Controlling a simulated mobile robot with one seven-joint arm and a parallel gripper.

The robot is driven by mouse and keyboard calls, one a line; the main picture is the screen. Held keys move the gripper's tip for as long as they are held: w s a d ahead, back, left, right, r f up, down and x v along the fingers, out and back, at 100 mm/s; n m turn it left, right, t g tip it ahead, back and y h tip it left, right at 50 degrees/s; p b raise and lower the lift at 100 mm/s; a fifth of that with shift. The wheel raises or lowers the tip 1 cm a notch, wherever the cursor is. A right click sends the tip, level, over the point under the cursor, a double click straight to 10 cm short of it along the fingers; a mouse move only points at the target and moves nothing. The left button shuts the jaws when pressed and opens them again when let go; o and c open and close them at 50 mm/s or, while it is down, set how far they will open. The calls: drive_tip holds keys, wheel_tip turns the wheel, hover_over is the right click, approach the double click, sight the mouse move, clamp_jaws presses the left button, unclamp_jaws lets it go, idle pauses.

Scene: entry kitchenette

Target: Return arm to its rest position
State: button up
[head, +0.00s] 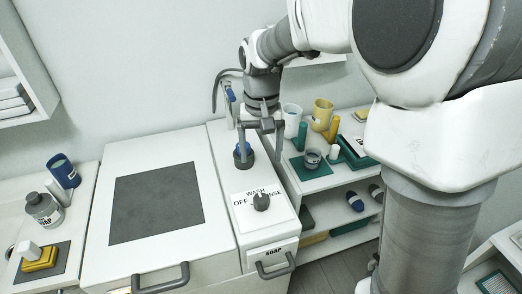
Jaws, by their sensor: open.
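My arm reaches from the right of the head view across to the middle. My gripper (261,155) points down, its two fingers spread apart with nothing seen between them. It hangs above the narrow white panel, near a blue round object (243,152) with a dark base. The left finger overlaps that object in the picture; I cannot tell whether they touch. My arm's upper links hide part of the wall and the right side.
A dial (261,201) marked WASH, OFF and RINSE is on the panel, left of a shelf (340,248). A grey bottle (44,210) stands left. A wall shelf (22,72) hangs upper left.

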idle(0.3)
drive_tip(key=s+d+r+t, duration=0.2)
drive_tip(key=s+d+r, duration=0.2)
drive_tip(key=s, duration=0.5)
drive_tip(key=s+d+r+t, duration=0.3)
drive_tip(key=s+d+r, duration=0.2)
drive_tip(key=s+d, duration=0.3)
drive_tip(key=shift+s+d+t, duration=0.2)
drive_tip(key=shift+s+t, duration=0.1)
drive_tip(key=shift+s, duration=0.55)
drive_tip(key=shift+a+r, duration=0.1)
drive_tip(key=shift+a, duration=0.05)
